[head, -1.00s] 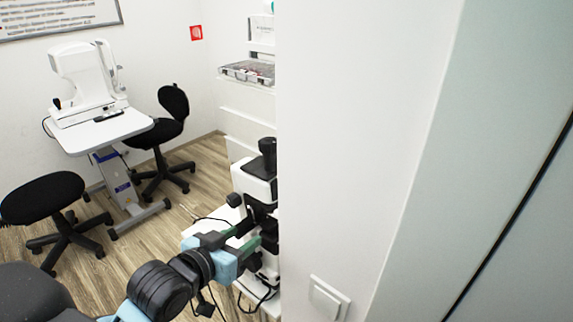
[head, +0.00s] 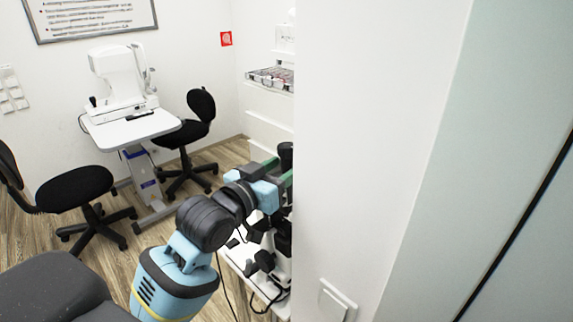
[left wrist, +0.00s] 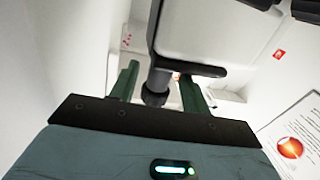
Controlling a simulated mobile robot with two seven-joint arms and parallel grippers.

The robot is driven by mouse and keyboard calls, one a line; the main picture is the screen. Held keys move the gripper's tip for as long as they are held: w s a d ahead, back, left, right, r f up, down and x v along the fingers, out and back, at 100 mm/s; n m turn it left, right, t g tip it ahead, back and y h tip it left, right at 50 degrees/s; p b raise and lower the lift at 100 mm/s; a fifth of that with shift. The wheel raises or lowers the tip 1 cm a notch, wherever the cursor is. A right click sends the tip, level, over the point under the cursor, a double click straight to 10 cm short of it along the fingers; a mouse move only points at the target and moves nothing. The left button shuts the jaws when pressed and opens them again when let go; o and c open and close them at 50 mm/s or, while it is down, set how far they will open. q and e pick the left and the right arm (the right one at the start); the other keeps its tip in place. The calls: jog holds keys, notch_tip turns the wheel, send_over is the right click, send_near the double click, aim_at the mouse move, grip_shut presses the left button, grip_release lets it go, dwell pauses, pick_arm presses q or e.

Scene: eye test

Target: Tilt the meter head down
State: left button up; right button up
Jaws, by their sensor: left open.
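The meter, a white and black instrument (head: 279,262), stands beyond the wall edge, which hides its right side. Its black top part (head: 286,152) shows above my left gripper, and the gripper covers much of the head. My left gripper (head: 286,172) is open at head height. In the left wrist view the pale meter head (left wrist: 205,35) fills the upper middle. A short dark cylinder (left wrist: 156,84) under it sits between the two green fingers of my left gripper (left wrist: 158,76). I cannot tell whether either finger touches it. My right gripper is not in view.
A white wall (head: 370,150) with a switch (head: 337,300) stands close on the right. A white table (head: 135,128) with another instrument (head: 118,75) stands at the back left, between black chairs (head: 75,187). Cables hang below the meter. Wooden floor lies open between.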

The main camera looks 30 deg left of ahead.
pick_arm(q)
jog(key=shift+w+d, duration=0.2)
jog(key=shift+w, duration=0.85)
grip_shut()
